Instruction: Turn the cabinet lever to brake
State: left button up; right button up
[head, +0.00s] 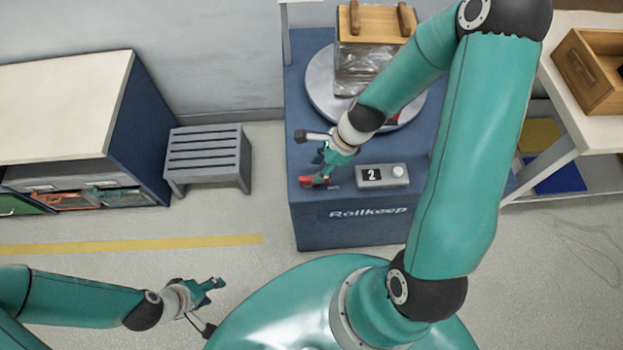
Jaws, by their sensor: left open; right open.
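The blue Rollkeep cabinet (302,222) stands in the centre, facing me. A small red piece (307,181), which looks like the lever's handle, shows at the left of its top near the front edge. Most of the lever is hidden by my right gripper, so I cannot tell its exact setting. My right gripper (320,172) is open, fingers pointing down, right at the red piece. I cannot tell if it touches it. My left gripper (217,285) is open and empty, low over the floor, well away from the cabinet.
A grey turntable (319,88) on the cabinet bears a clear box with a wooden lid (368,24). A grey counter box (383,177) reading 2 sits right of my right gripper. A grey slatted stool (208,153) stands at left. A table with a wooden drawer box (590,75) is at right.

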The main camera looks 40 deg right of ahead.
aim_at(311, 179)
jog(key=b+x, duration=0.3)
jog(key=x, duration=0.2)
jog(key=shift+a+f, duration=0.15)
jog(key=shift+f, duration=0.2)
jog(key=shift+c, duration=0.4)
grip_shut()
